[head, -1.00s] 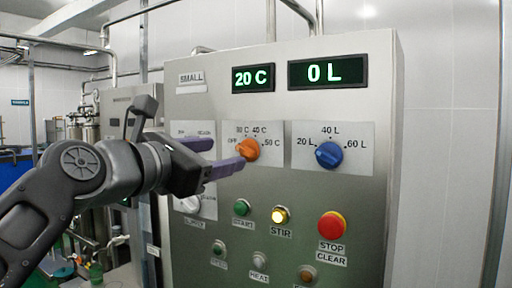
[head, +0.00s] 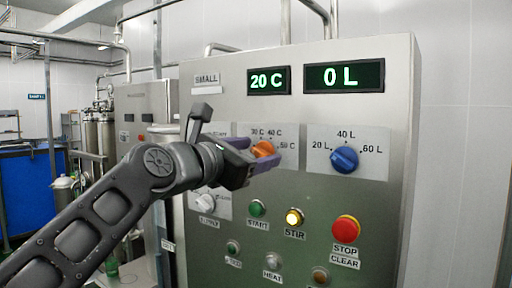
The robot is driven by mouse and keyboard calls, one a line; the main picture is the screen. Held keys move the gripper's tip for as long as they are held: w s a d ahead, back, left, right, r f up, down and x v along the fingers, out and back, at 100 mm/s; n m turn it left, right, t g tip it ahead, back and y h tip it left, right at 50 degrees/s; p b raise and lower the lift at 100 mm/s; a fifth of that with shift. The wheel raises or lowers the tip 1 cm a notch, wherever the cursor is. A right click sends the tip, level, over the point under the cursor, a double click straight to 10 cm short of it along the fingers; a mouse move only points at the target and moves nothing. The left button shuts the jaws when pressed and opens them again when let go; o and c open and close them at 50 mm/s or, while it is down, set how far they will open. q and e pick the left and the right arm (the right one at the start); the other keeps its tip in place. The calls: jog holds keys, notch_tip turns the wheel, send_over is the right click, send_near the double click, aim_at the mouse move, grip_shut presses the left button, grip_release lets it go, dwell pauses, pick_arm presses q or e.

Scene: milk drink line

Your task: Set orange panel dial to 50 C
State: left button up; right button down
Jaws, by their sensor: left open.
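The orange dial (head: 264,149) sits on the steel control panel, with marks 30 C, 40 C and 50 C around it. Its left side is partly hidden by my gripper, and I cannot tell exactly where it points. The temperature display (head: 269,81) above it reads 20 C. My left gripper (head: 262,157) is open, its purple fingers beside and just in front of the dial. I cannot tell whether a finger touches it. My right gripper is not in view.
A blue dial (head: 344,160) stands right of the orange one, under a display (head: 344,76) reading 0 L. Below are a green START button (head: 257,208), a lit yellow STIR button (head: 294,217) and a red STOP button (head: 346,229). A white knob (head: 206,202) is lower left.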

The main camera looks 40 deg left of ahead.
pick_arm(q)
jog(key=shift+w, duration=0.2)
grip_shut()
dwell(0.6)
